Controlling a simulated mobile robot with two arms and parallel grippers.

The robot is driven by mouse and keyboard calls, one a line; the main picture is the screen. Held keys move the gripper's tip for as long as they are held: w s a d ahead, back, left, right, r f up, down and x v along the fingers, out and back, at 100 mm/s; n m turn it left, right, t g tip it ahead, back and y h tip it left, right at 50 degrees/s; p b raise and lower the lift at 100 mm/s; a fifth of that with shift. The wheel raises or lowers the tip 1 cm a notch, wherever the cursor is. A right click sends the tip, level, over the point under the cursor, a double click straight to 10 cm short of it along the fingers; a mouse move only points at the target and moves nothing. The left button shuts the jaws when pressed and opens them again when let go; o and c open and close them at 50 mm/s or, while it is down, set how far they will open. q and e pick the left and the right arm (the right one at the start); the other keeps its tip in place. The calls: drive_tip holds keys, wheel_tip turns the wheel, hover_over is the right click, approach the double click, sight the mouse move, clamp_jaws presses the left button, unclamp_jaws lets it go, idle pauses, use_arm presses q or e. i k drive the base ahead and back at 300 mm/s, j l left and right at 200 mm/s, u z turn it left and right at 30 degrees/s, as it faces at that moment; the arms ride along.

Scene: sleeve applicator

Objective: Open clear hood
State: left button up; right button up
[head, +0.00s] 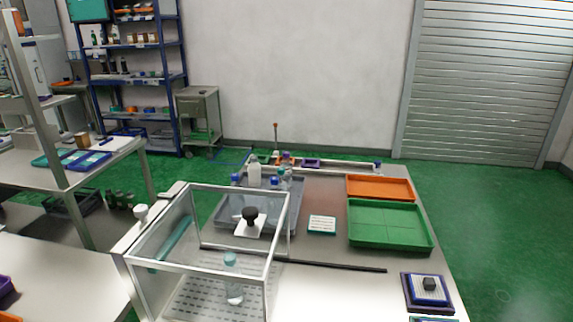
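The clear hood (196,268) is a see-through box with a pale metal frame, standing at the front left of the table. A bottle with a teal cap (231,260) stands upright inside it on a slotted floor (195,300). A black knob on a white plate (250,215) shows within the hood's outline near its back right. I cannot tell whether it is fixed to the hood or lies behind it. The hood's lower front is cut off by the picture's edge. I cannot tell whether any panel stands open. Neither of my grippers is in view.
Behind the hood is a grey tray (292,218) with several bottles. An orange tray (380,187) and a green tray (390,226) lie at the right. A dark bar (335,266) crosses the table. A small dark-blue device (428,290) is at front right. The front middle is clear.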

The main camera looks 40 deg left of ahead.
sight(251, 226)
drive_tip(key=k+u, duration=0.5)
drive_tip(key=u, duration=1.1)
drive_tip(key=j, duration=1.05)
